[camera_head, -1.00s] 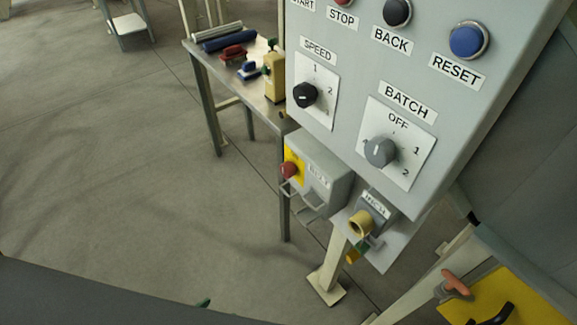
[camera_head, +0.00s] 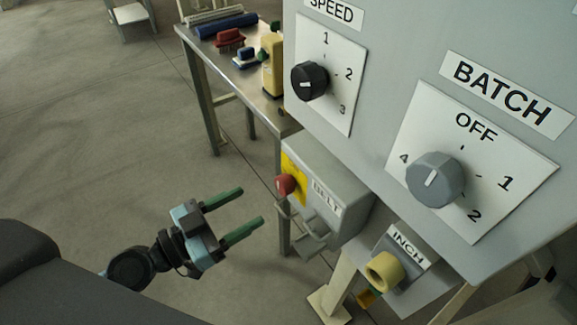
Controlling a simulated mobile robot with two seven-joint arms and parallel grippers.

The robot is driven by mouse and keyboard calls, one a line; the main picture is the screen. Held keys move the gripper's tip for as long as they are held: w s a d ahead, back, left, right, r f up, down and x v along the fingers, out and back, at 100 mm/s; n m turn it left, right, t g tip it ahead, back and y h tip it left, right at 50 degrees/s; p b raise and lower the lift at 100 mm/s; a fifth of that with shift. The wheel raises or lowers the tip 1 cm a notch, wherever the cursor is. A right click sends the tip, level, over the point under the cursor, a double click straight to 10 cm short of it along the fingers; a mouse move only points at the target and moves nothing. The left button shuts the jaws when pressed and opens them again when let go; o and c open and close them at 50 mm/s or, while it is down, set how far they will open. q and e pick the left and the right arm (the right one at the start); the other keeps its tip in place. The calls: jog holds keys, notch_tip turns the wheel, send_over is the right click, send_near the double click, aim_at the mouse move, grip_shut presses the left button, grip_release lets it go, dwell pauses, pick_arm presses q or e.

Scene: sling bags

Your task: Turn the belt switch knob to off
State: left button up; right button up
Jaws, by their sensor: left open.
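The belt switch is a grey box (camera_head: 345,187) labelled BELT, below the main panel. Its red knob (camera_head: 286,185) sits on a yellow plate (camera_head: 296,172) on the box's left face. My left gripper (camera_head: 251,206) has two green fingers, spread apart and empty. In the picture it is to the left of and slightly below the red knob, with its fingers pointing right towards it. A gap shows between the fingertips and the knob. The knob's pointer mark is too small to read. My right gripper is not in view.
The large grey panel (camera_head: 385,120) has a black SPEED knob (camera_head: 310,81) and a grey BATCH knob (camera_head: 435,180). A yellow INCH button (camera_head: 384,271) sits low on the right. A metal table (camera_head: 262,100) with brushes and rolls stands behind. Open floor lies left.

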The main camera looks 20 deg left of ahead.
aim_at(279, 189)
pick_arm(q)
jog(key=p+x, duration=0.3)
jog(key=x, duration=0.3)
jog(key=shift+w, duration=0.5)
jog(key=shift+w+d+f+p, duration=0.2)
jog(key=shift+w+d+p, duration=0.25)
jog(key=shift+w+d, duration=0.15)
jog(key=c, duration=1)
